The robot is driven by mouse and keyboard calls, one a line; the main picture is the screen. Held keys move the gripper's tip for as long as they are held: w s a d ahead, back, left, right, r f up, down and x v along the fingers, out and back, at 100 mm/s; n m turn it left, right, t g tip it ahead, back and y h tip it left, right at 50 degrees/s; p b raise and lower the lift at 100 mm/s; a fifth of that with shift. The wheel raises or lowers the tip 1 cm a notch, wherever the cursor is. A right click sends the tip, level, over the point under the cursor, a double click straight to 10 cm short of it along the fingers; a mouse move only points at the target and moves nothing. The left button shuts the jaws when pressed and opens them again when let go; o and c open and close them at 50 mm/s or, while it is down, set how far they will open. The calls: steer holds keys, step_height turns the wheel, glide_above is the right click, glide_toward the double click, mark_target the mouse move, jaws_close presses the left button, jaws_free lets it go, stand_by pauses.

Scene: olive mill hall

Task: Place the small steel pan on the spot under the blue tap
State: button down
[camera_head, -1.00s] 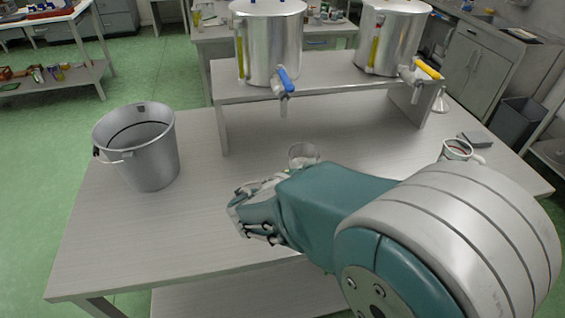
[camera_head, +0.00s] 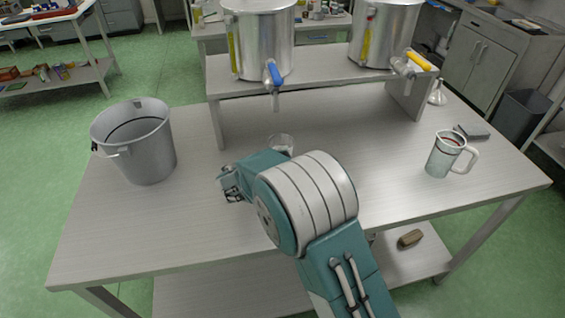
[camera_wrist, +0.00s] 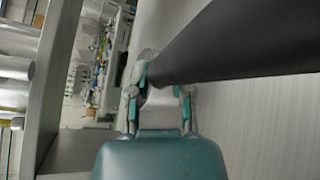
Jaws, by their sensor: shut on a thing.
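The small steel pan (camera_head: 281,143) shows in the head view as a pale round rim, partly hidden behind my arm. My gripper (camera_head: 230,184) is to its left and nearer the front. In the wrist view my gripper (camera_wrist: 160,95) is shut on a dark bar (camera_wrist: 240,45), which looks like the pan's handle and runs off to the upper right. The blue tap (camera_head: 272,76) on the left tank appears above the pan in the picture. I cannot tell whether the pan touches the table. The spot under the tap is not clearly visible.
A metal bucket (camera_head: 148,150) stands at the table's left. A clear jug (camera_head: 441,158) stands at the right. The raised shelf (camera_head: 330,76) carries two tanks, the right one with a yellow tap (camera_head: 418,61). The table (camera_head: 160,225) is bare at front left.

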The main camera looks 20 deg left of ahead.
steer(key=f, duration=0.1)
steer(key=a+f, duration=0.2)
steer(key=shift+w+f, duration=0.1)
steer(key=shift+f, duration=0.3)
steer(key=shift+a, duration=0.2)
steer(key=c, duration=0.5)
jaws_free()
steer(key=shift+d, duration=0.3)
steer(key=shift+c, duration=0.2)
steer(key=shift+d+r, duration=0.1)
steer(key=shift+d, duration=0.35)
steer(key=shift+a, duration=0.35)
steer(key=v, duration=1.1)
steer(key=shift+s, duration=0.2)
steer(key=shift+s+a, duration=0.25)
steer(key=shift+s, duration=0.1)
steer(key=shift+d, duration=0.1)
